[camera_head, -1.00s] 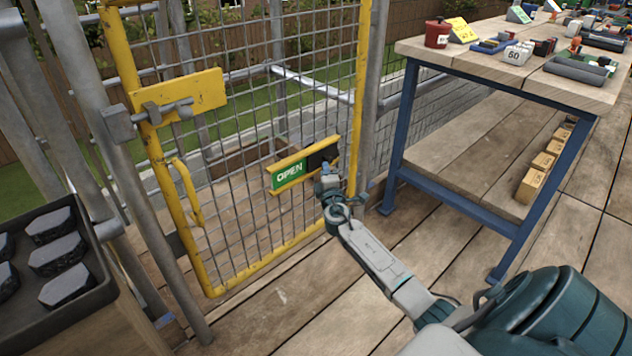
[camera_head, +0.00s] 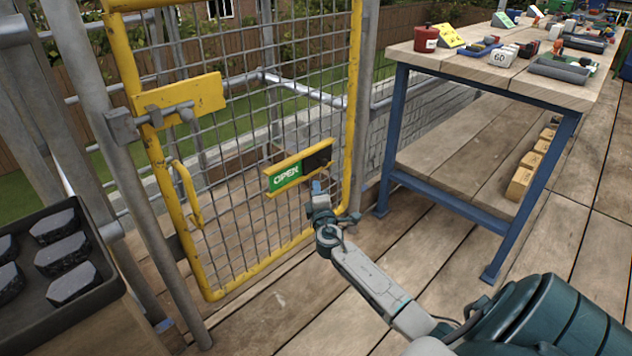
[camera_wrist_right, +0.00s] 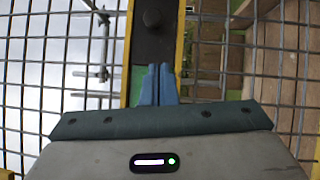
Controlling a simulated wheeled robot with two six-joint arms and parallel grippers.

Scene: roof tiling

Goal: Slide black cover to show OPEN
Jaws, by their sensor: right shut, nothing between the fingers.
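The sign (camera_head: 286,178) on the mesh gate has a yellow frame and a green face reading OPEN. The black cover (camera_head: 318,159) sits at the right end of the frame, beside the green face. My right gripper (camera_head: 317,187) is just below and in front of the sign, apart from the cover in the head view. In the right wrist view the blue fingertips (camera_wrist_right: 158,84) are together and empty, with the black cover (camera_wrist_right: 155,40) and its round knob (camera_wrist_right: 153,18) beyond them. My left gripper is not in view.
The yellow-framed mesh gate (camera_head: 229,130) has a bolt latch (camera_head: 178,112) at its left. A blue-legged workbench (camera_head: 440,70) with tools and blocks stands to the right. A black tray (camera_head: 100,285) of dark blocks is at lower left. Plank floor is clear in front.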

